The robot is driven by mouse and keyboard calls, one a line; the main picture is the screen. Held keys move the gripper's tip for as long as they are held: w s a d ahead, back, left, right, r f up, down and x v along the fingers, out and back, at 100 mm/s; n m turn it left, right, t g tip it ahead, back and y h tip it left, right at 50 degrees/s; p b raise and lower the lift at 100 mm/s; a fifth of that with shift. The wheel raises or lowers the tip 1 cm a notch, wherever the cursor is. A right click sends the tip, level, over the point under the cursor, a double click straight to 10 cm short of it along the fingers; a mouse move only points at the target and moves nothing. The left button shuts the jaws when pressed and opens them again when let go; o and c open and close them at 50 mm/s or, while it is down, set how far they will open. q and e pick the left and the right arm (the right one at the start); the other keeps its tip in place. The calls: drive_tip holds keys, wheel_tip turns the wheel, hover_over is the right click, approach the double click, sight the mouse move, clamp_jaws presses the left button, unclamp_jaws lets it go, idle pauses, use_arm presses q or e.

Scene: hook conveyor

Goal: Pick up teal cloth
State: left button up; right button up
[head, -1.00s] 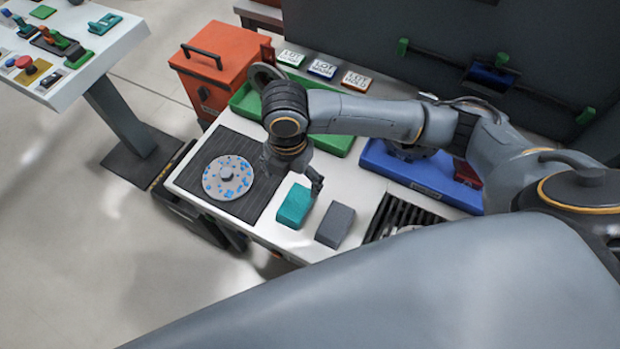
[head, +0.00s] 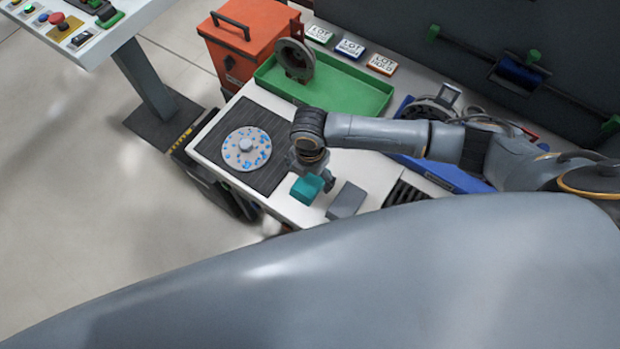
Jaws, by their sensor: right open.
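The teal cloth (head: 305,189) is a small folded block on the white table, between the dark ribbed mat and a grey block. My right gripper (head: 318,180) is open, pointing down right at the cloth. Its fingers overlap the cloth's upper right side in the head view; I cannot tell whether they touch it. The wrist hides part of the cloth's back edge. My left gripper is not in view.
The grey block (head: 347,200) lies close on the cloth's right. A speckled disc (head: 247,149) lies on the dark mat (head: 212,153) to the left. A green tray (head: 345,93) and an orange bin (head: 243,52) are behind. A blue tray (head: 460,180) is at right.

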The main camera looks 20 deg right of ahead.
drive_tip(key=shift+f, duration=0.9)
drive_tip(key=shift+c, duration=0.6)
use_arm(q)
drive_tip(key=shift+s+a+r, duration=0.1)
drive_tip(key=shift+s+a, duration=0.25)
use_arm(e)
drive_tip(key=c, duration=1.1)
drive_tip(key=shift+r, duration=0.15)
